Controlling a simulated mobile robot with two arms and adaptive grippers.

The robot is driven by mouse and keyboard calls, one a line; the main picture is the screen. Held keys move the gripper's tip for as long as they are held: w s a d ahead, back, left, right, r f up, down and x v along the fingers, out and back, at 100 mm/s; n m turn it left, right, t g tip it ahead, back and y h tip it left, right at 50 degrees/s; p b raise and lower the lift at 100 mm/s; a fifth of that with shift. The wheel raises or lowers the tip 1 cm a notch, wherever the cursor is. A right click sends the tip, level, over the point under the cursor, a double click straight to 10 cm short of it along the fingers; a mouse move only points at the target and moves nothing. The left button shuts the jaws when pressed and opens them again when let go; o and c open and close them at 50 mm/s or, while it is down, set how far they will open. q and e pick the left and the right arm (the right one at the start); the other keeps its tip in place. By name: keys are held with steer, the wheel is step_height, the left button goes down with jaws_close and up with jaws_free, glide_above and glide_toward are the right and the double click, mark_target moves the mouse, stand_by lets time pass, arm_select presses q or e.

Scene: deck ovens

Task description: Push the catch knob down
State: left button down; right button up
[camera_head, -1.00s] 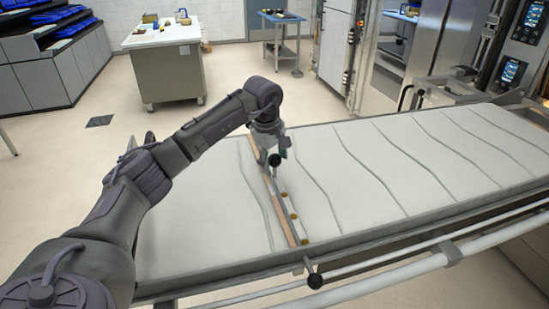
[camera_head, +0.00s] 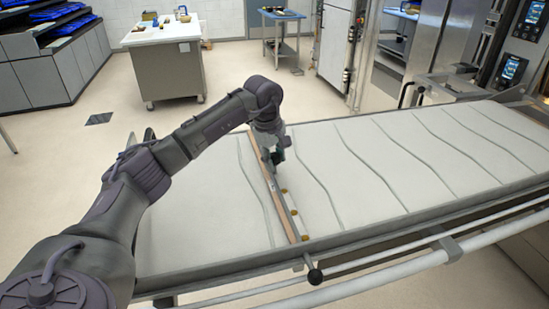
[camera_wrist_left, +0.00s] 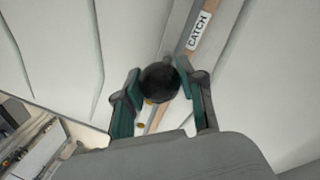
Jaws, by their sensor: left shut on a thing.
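The catch knob (camera_wrist_left: 160,82) is a black ball that shows between my left gripper's fingertips in the left wrist view. It also shows in the head view (camera_head: 278,157), partly covered by the gripper. My left gripper (camera_head: 274,152) points down over the bar and is shut on the knob, with one teal-padded finger on each side. The knob is above a wood-and-metal bar (camera_head: 290,217) lying across the pale loader belt. A white label reading CATCH (camera_wrist_left: 198,30) is on the bar beside the knob. The knob's stem is hidden. My right gripper is not in view.
The pale loader belt (camera_head: 350,165) extends right toward the ovens. A second black knob (camera_head: 315,276) sticks out at its front edge, near a long metal rail (camera_head: 390,266). A work table (camera_head: 162,33) stands behind on open floor.

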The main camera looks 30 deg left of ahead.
arm_select(q)
steer(key=shift+f, duration=0.75)
steer(key=shift+s+r, duration=0.1)
steer(key=shift+r, duration=0.05)
steer(key=c, duration=0.7)
jaws_free()
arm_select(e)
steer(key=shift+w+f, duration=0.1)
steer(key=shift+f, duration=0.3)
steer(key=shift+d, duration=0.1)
arm_select(q)
steer(key=shift+r, duration=0.55)
steer(key=r, duration=0.3)
steer(key=s+r, duration=0.1)
steer(key=r, duration=0.3)
steer(key=s+r, duration=0.1)
steer(key=r, duration=0.2)
steer(key=shift+a+r, duration=0.1)
steer(key=shift+r, duration=0.2)
